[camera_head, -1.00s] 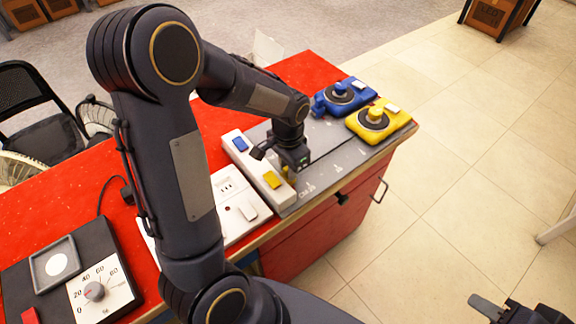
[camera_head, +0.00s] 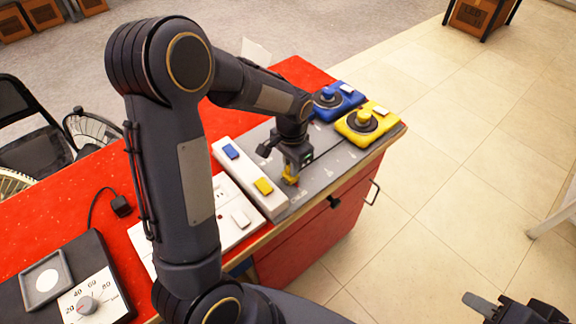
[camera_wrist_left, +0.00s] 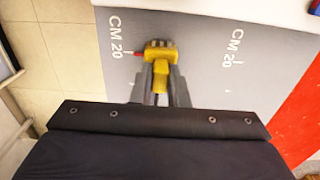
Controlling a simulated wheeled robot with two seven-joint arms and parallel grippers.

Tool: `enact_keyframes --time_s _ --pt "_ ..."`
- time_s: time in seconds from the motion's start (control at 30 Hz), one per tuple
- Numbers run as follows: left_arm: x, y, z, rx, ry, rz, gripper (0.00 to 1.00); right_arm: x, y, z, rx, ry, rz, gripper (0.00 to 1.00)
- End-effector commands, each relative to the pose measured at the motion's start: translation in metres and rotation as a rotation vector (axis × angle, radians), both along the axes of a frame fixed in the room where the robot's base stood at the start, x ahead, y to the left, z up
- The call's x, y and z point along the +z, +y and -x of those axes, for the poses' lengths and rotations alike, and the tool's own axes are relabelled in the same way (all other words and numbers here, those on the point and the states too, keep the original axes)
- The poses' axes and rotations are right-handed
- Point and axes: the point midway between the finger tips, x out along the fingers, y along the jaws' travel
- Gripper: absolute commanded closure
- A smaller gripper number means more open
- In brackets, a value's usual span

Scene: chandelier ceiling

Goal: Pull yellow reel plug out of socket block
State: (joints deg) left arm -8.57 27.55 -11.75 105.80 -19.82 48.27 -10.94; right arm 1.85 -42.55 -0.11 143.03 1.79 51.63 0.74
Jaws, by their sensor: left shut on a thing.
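The yellow plug (camera_head: 290,176) is held between the fingers of my left gripper (camera_head: 294,167), just right of the white socket block (camera_head: 243,176). The block has a blue and a yellow switch on top. In the left wrist view the plug (camera_wrist_left: 160,50) sits between the two narrow fingertips (camera_wrist_left: 160,82), its dark end facing the white block's edge (camera_wrist_left: 225,14) across a strip of grey board. The plug looks apart from the block. The yellow reel (camera_head: 352,127) stands at the right end of the board. My right gripper (camera_head: 482,304) is at the bottom right, its jaw gap unclear.
A blue reel (camera_head: 326,109) stands behind the yellow one. The grey board (camera_head: 338,163) lies on the red bench (camera_head: 300,72). A white socket panel (camera_head: 226,222) and a dial box (camera_head: 95,272) are on the left. Open tiled floor lies to the right.

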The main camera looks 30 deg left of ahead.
Motion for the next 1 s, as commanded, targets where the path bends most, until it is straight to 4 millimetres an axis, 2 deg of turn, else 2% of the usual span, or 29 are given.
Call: enact_keyframes --time_s 0.03,0.07,0.2,0.47,0.57,0.83,1.0 --pt "0.001 0.000 -0.001 0.001 -0.003 0.000 1.00 0.000 0.000 0.000 0.000 0.000 0.000 0.64" --pt "0.001 0.000 -0.001 0.001 -0.003 0.000 0.82 0.000 0.000 0.000 0.000 0.000 0.000 0.64" --pt "0.001 0.000 -0.001 0.001 -0.002 0.000 0.64 0.000 0.000 0.000 0.000 0.000 0.000 0.64" --pt "0.001 0.000 0.000 0.001 -0.002 0.001 0.64 0.000 0.000 0.000 0.000 0.000 0.000 0.64" --pt "0.007 0.000 -0.001 0.000 -0.003 0.000 0.64 0.000 0.000 0.000 0.000 0.000 0.000 0.64" --pt "0.051 0.000 -0.001 0.001 -0.007 0.001 0.64 -0.001 0.000 0.000 0.000 0.000 0.000 0.64" --pt "0.072 0.000 -0.001 0.001 -0.005 0.001 0.64 -0.001 0.000 0.000 0.000 0.000 0.000 0.64"
